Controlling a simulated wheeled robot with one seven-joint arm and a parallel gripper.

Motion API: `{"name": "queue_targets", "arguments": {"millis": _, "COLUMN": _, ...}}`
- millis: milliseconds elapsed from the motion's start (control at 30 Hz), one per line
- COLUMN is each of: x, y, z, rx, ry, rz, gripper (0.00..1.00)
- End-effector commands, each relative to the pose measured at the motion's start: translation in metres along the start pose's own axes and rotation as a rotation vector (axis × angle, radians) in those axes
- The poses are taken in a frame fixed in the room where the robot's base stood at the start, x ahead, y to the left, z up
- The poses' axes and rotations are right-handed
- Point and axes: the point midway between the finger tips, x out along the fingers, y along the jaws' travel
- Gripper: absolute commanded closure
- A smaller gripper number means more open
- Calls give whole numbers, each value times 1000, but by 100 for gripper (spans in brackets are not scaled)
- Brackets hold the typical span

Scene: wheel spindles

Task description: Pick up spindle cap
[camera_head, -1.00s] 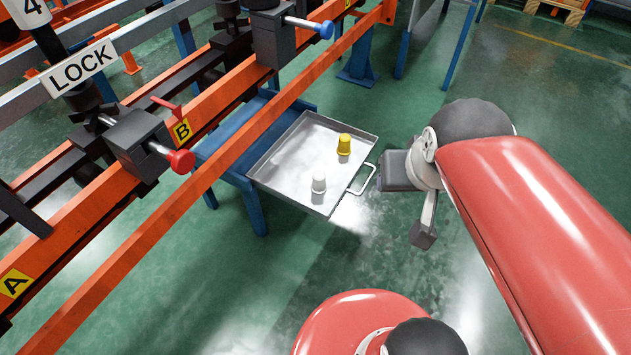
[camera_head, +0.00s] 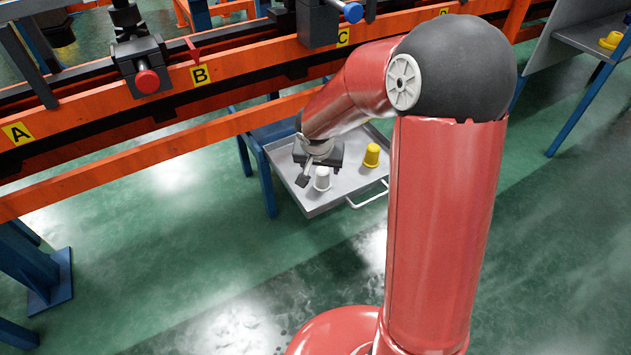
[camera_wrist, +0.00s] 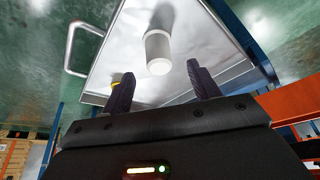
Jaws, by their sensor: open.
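A white spindle cap (camera_head: 322,178) stands upright on a metal tray (camera_head: 312,206). A yellow cap (camera_head: 372,155) stands to its right on the same tray. My gripper (camera_head: 312,172) is over the tray, close to the white cap. In the wrist view my gripper (camera_wrist: 160,85) is open, its two dark fingers apart. There the white cap (camera_wrist: 158,52) shows beyond the fingertips, with nothing between the fingers. The yellow cap (camera_wrist: 116,82) is mostly hidden behind the left finger in that view.
An orange rail frame (camera_head: 130,145) with lettered stations runs behind the tray. A red-ended lock pin (camera_head: 147,81) sticks out at B and a blue-ended one (camera_head: 353,12) near C. The tray has a wire handle (camera_head: 368,198). Open green floor lies in front.

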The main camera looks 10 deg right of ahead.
Motion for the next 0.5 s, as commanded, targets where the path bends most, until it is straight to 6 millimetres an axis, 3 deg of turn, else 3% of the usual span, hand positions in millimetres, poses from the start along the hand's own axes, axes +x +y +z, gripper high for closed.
{"name": "queue_targets", "arguments": {"millis": 500, "x": 67, "y": 2, "z": -5, "rx": 1, "ry": -4, "rz": 1, "gripper": 39}}
